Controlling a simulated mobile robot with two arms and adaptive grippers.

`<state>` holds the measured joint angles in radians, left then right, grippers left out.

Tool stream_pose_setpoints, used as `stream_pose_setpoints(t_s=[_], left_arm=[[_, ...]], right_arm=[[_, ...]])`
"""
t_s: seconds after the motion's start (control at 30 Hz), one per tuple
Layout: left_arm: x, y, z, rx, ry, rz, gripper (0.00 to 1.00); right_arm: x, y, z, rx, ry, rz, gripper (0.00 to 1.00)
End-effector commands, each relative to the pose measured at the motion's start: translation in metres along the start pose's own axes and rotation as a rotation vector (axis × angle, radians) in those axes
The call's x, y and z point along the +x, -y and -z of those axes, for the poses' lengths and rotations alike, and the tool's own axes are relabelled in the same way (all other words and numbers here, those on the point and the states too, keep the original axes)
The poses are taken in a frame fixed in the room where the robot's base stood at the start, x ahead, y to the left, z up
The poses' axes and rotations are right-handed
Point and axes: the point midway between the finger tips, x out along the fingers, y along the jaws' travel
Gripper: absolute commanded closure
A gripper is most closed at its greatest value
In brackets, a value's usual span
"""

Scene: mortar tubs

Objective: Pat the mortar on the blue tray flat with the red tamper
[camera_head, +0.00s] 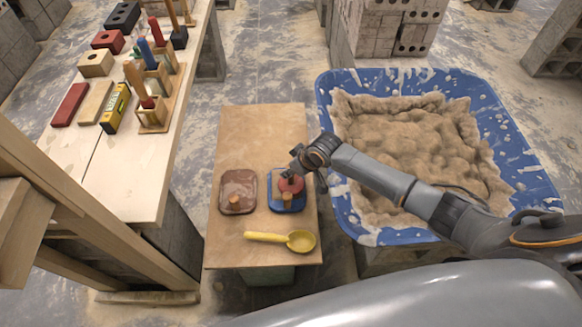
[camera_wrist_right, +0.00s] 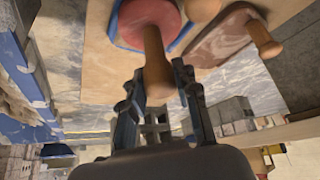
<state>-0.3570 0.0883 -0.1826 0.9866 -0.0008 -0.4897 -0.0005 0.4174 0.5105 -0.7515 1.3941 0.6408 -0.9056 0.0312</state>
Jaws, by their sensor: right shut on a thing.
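The blue tray (camera_head: 274,205) lies on the low wooden table, right of a brown tray. The red tamper (camera_head: 291,184) has a round red head and a wooden handle; the head is over the blue tray. My right gripper (camera_head: 308,172) reaches in from the right and is shut on the tamper. In the right wrist view the tamper's handle (camera_wrist_right: 157,68) stands between the fingers, with the red head (camera_wrist_right: 150,15) beyond. I cannot tell whether the head touches mortar; any mortar on the tray is mostly hidden. My left gripper is out of view.
The brown tray (camera_head: 237,180) with a wooden handle and a yellow scoop (camera_head: 299,241) lie close by on the table (camera_head: 262,125). A large blue tub (camera_head: 335,90) of mortar stands right. A bench (camera_head: 150,160) with bricks and tools stands left.

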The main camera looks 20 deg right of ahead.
Motion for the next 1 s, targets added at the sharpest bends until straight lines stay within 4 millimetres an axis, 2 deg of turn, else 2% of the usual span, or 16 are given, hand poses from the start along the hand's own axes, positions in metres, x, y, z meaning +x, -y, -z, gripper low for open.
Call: stream_pose_setpoints(t_s=[0.03, 0.2, 0.57, 0.67, 1.0], left_arm=[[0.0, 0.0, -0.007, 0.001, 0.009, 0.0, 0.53], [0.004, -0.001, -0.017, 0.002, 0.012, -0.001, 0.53], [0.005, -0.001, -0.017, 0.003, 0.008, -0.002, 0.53], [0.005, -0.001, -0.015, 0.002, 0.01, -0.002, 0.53], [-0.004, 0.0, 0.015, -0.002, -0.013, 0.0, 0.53]], right_arm=[[-0.003, 0.0, 0.003, 0.0, -0.004, -0.001, 0.95], [-0.005, -0.001, 0.005, 0.0, -0.005, -0.001, 0.95], [-0.005, -0.001, 0.006, 0.0, -0.007, -0.001, 0.95], [-0.004, -0.005, 0.006, 0.0, -0.007, -0.002, 0.95], [-0.002, -0.024, 0.011, 0.001, -0.007, -0.002, 0.95]])
